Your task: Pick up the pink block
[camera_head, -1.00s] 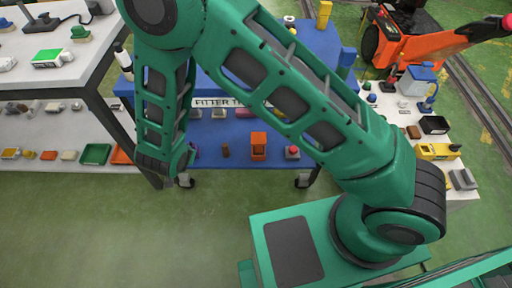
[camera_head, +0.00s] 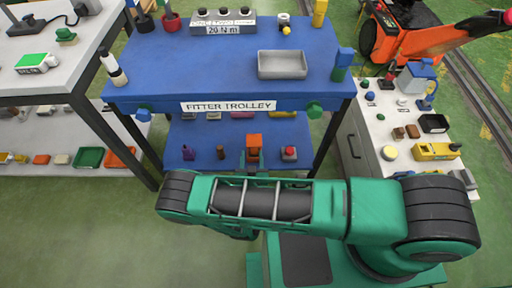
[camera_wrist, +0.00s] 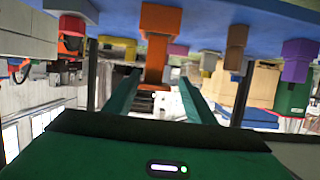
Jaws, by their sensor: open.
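The pink block (camera_head: 243,114) is at the back of the trolley's lower shelf, mostly hidden under the upper deck's front edge. A small pink patch of it (camera_wrist: 178,50) shows in the wrist view, which appears upside down, behind and beside an orange object (camera_wrist: 160,20). My gripper (camera_wrist: 156,95) is open, its two dark green fingers apart with nothing held between them. It points into the lower shelf, with the orange object ahead of it and nearer than the pink block. In the head view my arm hides most of the gripper.
The orange object (camera_head: 254,148) stands on the lower shelf's front (camera_head: 205,135). A brown piece (camera_head: 220,152) and purple piece (camera_head: 188,155) stand left; a red-buttoned grey box (camera_head: 289,153) stands right. The blue upper deck (camera_head: 200,65) overhangs. A side cabinet (camera_head: 365,150) stands right.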

